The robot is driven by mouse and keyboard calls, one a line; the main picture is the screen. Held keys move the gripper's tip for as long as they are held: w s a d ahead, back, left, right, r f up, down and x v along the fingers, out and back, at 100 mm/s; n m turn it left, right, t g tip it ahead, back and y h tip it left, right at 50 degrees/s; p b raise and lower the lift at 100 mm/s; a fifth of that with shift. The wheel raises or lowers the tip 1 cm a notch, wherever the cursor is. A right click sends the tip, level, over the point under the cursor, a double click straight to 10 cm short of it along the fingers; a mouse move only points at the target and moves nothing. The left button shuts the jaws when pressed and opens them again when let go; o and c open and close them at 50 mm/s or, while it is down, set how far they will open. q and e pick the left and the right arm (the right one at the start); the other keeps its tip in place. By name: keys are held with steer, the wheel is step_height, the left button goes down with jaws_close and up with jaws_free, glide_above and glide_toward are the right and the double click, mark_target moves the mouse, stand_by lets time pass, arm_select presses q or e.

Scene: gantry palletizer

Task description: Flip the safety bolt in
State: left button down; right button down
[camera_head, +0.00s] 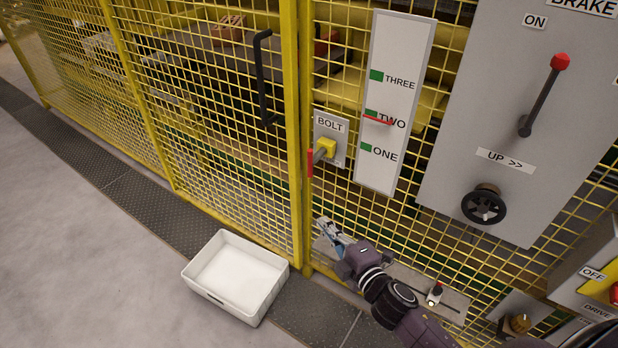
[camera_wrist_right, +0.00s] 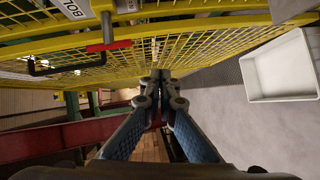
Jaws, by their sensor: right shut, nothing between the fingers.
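The safety bolt (camera_head: 326,149) is a yellow block on a small grey plate labelled BOLT, mounted on the yellow mesh fence beside the door post. Its red handle (camera_head: 310,163) sticks out to the left, in front of the post. In the right wrist view the red handle (camera_wrist_right: 109,46) shows at the upper left, apart from the fingers. My right gripper (camera_head: 321,223) is below the bolt, close to the fence. Its blue fingers (camera_wrist_right: 160,76) are together with nothing between them. My left gripper is not in view.
A white bin (camera_head: 237,312) stands on the floor at the fence's foot. A black door handle (camera_head: 262,80) is left of the post. A level sign (camera_head: 391,148) and a grey brake panel (camera_head: 462,146) with lever and handwheel are to the right. Open floor lies at left.

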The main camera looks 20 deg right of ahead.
mark_target(309, 173)
step_height(309, 173, up, 8)
steer(key=a+n+t+y, duration=0.1)
steer(key=a+n, duration=0.1)
steer(key=shift+t, duration=0.3)
steer(key=shift+w, duration=0.15)
steer(key=w, duration=0.3)
steer(key=w+d+p, duration=0.1)
steer(key=w, duration=0.7)
steer(key=shift+w+d+f, duration=0.1)
steer(key=shift+w+d, duration=0.1)
steer(key=shift+d, duration=0.1)
